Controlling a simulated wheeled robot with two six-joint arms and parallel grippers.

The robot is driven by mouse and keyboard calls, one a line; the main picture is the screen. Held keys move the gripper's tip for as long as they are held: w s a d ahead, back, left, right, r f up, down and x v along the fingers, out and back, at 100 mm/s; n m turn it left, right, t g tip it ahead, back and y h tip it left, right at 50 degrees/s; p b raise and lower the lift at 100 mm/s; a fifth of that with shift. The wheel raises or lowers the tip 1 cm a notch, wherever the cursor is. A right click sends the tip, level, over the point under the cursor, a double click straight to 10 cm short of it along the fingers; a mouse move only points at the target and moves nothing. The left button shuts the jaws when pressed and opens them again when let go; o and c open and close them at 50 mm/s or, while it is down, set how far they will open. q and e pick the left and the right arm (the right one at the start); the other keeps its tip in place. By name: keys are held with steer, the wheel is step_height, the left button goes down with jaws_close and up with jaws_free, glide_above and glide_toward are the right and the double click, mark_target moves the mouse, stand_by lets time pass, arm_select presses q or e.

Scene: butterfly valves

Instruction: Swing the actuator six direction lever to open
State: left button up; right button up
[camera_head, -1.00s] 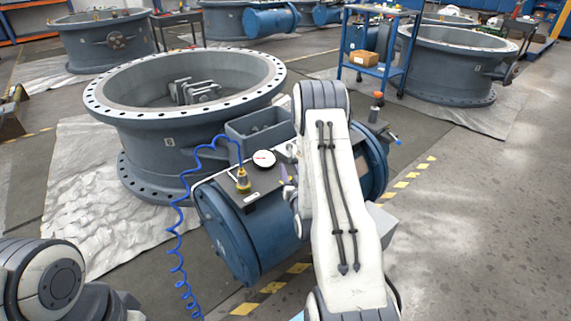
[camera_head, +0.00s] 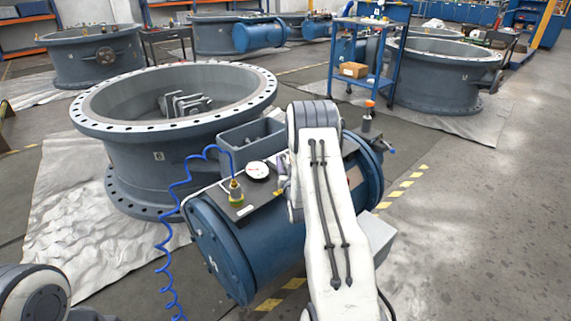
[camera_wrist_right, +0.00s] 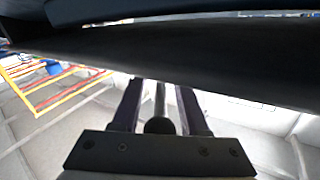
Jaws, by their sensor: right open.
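The blue cylindrical actuator (camera_head: 250,245) lies beside a grey flanged valve body (camera_head: 150,160) marked 6. On its top plate are a round white gauge (camera_head: 257,170) and a brass fitting (camera_head: 236,192) with a coiled blue hose. My right gripper (camera_wrist_right: 160,95) is open in the right wrist view, its two dark fingers on either side of a thin rod with a round dark end (camera_wrist_right: 159,125). I cannot tell whether this is the direction lever or whether the fingers touch it. In the head view my right forearm hides most of that gripper and the plate's right part. My left gripper is out of view.
A grey open box (camera_head: 250,139) stands behind the plate. A blue cart (camera_head: 352,80) stands behind. The floor on the right is clear.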

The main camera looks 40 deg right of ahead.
steer(key=shift+w, duration=0.15)
jaws_close()
stand_by(1.4)
